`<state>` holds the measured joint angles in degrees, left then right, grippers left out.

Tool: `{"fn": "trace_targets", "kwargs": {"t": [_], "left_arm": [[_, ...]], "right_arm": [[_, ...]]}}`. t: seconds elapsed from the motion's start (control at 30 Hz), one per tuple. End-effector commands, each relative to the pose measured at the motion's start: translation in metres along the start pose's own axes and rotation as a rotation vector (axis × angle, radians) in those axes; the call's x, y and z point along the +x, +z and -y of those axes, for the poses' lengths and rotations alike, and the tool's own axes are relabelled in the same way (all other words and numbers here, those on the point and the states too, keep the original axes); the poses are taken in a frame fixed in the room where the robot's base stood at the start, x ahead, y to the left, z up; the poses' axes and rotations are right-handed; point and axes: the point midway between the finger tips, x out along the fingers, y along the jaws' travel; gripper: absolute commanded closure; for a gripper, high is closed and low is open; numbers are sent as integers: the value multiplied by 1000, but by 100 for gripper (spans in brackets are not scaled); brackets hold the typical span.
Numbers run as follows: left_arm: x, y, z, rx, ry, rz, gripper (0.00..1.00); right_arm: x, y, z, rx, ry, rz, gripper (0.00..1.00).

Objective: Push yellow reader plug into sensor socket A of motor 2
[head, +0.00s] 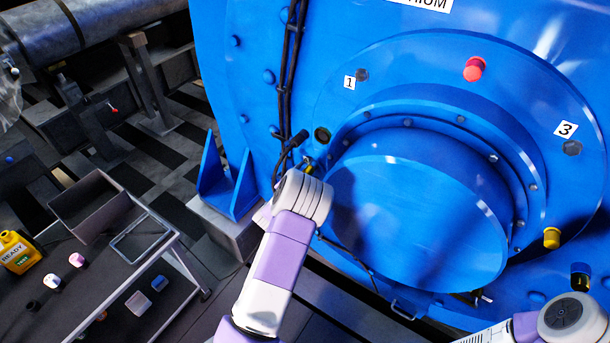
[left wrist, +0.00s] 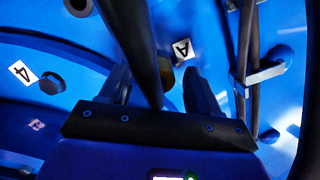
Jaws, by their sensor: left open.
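The blue motor (head: 420,220) fills the right of the head view. My left gripper (head: 303,165) is at its left side, by a small yellow part (head: 309,169), which I take for the reader plug. In the left wrist view the fingers (left wrist: 160,85) are apart, with a thick black rod or cable between them. Behind it a dull yellow part (left wrist: 166,73) shows beside the label A (left wrist: 181,50) of the socket. The rod and fingers hide most of this spot, so I cannot tell whether the plug is seated. My right gripper is out of view.
Black cables (head: 289,80) run down the motor's left face. Labels 1 (head: 349,82) and 3 (head: 566,129), a red cap (head: 474,68) and a yellow cap (head: 551,238) are on the motor. The yellow reader (head: 18,252) stands on a cart at the lower left.

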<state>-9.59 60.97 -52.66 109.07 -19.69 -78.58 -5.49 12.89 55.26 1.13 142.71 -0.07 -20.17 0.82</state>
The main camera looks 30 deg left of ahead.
Motion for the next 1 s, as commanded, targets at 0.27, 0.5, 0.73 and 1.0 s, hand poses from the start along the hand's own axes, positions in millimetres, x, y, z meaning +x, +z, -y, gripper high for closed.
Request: {"fn": "trace_targets", "kwargs": {"t": [0.27,0.5,0.73,1.0], "left_arm": [[-41,-1,2,-3,-3,3,38],[-70,-1,1,-2,-1,1,38],[-74,-1,0,0,-1,-2,38],[-73,0,0,0,-1,-1,38]], "right_arm": [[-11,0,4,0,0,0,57],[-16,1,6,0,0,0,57],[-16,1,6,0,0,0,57],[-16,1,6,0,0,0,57]]}}
